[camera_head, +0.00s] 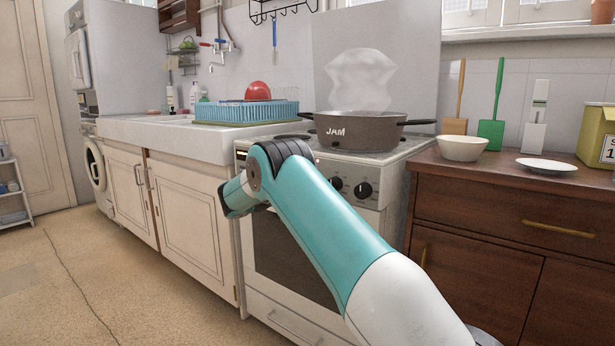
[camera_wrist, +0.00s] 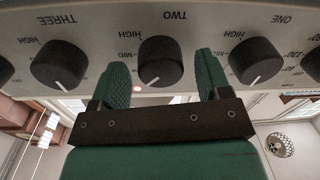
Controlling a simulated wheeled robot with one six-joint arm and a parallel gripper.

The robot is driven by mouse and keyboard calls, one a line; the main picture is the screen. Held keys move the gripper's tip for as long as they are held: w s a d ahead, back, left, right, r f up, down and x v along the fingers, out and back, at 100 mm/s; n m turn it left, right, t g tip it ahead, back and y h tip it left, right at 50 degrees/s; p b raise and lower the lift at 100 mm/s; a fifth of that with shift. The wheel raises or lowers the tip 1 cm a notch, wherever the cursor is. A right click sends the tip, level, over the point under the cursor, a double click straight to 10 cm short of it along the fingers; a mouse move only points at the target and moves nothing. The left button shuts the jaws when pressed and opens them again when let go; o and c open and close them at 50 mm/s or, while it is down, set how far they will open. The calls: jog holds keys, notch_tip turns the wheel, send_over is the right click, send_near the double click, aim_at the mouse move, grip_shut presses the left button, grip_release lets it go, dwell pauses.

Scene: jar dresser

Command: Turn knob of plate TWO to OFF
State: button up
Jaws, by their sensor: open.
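The knob of plate TWO (camera_wrist: 160,62) is a round black dial with a white pointer line. In the wrist view, which is upside down, it sits under the label TWO, with HIGH and MID marks to its left. The pointer line points down and slightly left in that picture; no OFF mark can be read. My gripper (camera_wrist: 161,70) is open, with one green finger on each side of this knob; I cannot tell whether either finger touches it. In the head view my arm hides the gripper and part of the stove front (camera_head: 290,250).
Knobs THREE (camera_wrist: 58,64) and ONE (camera_wrist: 255,60) flank the middle knob closely. A small red light (camera_wrist: 137,89) glows beside it. A steaming pot marked JAM (camera_head: 365,130) stands on the stove. A wooden dresser (camera_head: 480,205) stands to the right, a sink cabinet (camera_head: 185,205) to the left.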

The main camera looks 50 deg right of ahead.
jog(key=c, duration=0.9)
jog(key=shift+r+n+p, duration=0.1)
jog(key=shift+n+p, duration=0.2)
jog(key=shift+w+n+p, duration=0.2)
jog(key=shift+n+p, duration=3.75)
jog(key=shift+n, duration=0.15)
